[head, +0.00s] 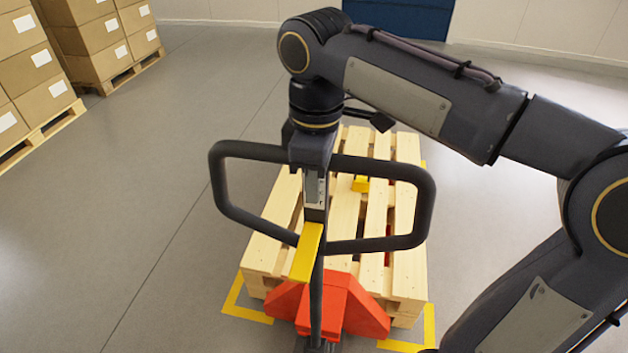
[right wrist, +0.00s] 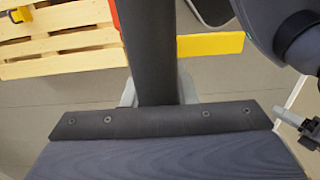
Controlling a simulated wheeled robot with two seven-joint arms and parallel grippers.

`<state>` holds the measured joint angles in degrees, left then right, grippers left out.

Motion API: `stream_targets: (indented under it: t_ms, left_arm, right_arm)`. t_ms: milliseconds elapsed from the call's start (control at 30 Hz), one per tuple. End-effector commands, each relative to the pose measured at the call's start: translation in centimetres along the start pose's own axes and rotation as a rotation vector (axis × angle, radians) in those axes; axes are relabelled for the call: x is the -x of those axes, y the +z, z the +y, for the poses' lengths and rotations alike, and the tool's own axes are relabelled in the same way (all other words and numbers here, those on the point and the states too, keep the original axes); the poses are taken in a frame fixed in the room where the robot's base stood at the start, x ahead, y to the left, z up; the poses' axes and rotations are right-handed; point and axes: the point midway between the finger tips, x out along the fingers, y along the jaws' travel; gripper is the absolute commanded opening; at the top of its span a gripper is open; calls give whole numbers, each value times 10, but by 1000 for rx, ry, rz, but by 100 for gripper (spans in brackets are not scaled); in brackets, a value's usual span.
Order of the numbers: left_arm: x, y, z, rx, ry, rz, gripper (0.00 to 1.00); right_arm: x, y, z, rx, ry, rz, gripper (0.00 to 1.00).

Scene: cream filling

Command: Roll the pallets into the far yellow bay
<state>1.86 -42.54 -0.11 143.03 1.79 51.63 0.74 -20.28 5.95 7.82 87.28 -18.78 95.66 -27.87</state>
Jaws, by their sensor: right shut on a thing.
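A wooden pallet (head: 373,215) lies on the floor ahead. Yellow corner marks (head: 240,308) show on the floor at its near corners, with a bit of yellow at its far right. A pallet jack with a red body (head: 330,305) stands at its near end; its forks are mostly hidden. The jack's black loop handle (head: 425,200) rises in front of the pallet. My right gripper (head: 313,165) is shut on the handle at its upper middle. In the right wrist view the dark handle post (right wrist: 150,50) stands between the fingers. My left gripper is out of view.
Boxes on pallets (head: 95,45) stand at the far left, with another stack (head: 25,75) nearer. A blue panel (head: 400,18) is at the back wall. A small yellow piece (head: 360,183) shows on the pallet. The grey floor (head: 150,200) to the left is clear.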

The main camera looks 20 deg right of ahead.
Motion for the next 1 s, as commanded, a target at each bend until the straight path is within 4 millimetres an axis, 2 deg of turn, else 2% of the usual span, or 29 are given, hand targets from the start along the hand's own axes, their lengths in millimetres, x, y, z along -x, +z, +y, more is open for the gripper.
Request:
stream_targets:
  t_ms: [67, 100, 267, 667, 767, 1000]
  left_arm:
    - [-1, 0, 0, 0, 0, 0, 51]
    - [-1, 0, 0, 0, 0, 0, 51]
    - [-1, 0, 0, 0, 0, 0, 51]
    - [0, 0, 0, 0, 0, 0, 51]
    - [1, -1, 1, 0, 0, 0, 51]
    - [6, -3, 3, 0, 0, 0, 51]
  right_arm:
    - [-3, 0, -3, 3, -10, -8, 0]
    - [-3, 0, -4, 4, -11, -9, 29]
    - [-3, 0, -4, 7, -11, -9, 50]
    - [1, -1, -5, 11, -11, -8, 51]
    - [13, -1, -5, 11, -10, -5, 51]
    - [55, -1, -4, 10, -10, -3, 51]
